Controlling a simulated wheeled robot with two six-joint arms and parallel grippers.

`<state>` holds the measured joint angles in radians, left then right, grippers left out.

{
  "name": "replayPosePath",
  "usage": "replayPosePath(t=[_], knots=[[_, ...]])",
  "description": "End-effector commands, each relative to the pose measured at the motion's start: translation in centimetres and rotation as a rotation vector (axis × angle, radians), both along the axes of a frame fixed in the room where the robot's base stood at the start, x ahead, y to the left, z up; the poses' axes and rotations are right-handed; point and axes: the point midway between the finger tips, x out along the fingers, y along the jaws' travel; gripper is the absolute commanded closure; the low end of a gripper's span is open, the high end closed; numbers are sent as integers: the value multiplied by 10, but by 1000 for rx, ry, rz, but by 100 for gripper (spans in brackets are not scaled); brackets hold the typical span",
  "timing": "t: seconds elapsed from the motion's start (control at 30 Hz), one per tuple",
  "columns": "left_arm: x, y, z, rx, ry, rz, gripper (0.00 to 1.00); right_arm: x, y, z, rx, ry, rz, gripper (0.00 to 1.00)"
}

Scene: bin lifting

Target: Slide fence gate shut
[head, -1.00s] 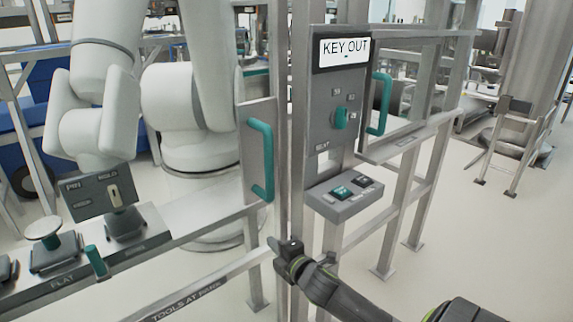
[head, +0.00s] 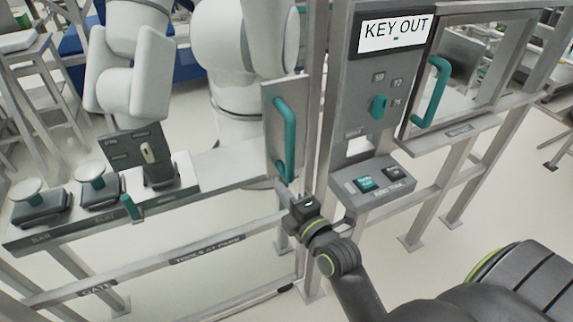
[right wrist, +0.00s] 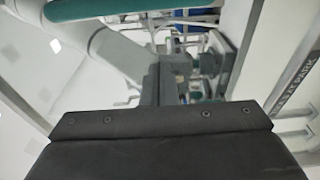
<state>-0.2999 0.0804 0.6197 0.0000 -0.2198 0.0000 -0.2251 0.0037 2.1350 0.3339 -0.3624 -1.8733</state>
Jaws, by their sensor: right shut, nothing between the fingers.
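The gate's grey end plate (head: 270,125) stands upright beside the post, left of the control panel. Its teal handle (head: 284,140) is a vertical bar on that plate. My right gripper (head: 288,196) is shut and empty just below the handle's lower end, near the post; whether it touches the plate or post I cannot tell. In the right wrist view a teal bar (right wrist: 110,8), likely the handle, crosses the top left, beyond my dark gripper body. My left gripper is not in view.
The control panel (head: 356,100) reads KEY OUT and has a teal key switch (head: 378,107); a button box (head: 368,188) juts out below it. A second teal handle (head: 433,92) is on the right window. A white robot arm (head: 130,75) stands behind the fence rail (head: 170,262).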

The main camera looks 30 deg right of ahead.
Motion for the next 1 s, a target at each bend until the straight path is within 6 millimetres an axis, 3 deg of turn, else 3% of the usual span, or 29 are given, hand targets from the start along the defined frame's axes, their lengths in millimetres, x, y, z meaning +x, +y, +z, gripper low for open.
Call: replayPosePath(t=[0.1, 0.47, 0.7, 1.0], knots=[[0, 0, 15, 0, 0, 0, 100, 21, 1, 5, -2, 0, 1, 100], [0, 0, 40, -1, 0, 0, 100, 76, 4, 4, -2, 2, 1, 100], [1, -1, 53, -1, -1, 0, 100, 65, -26, 2, -3, 3, 0, 100], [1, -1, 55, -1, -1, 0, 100, 62, -35, 0, -2, 2, 0, 100]])
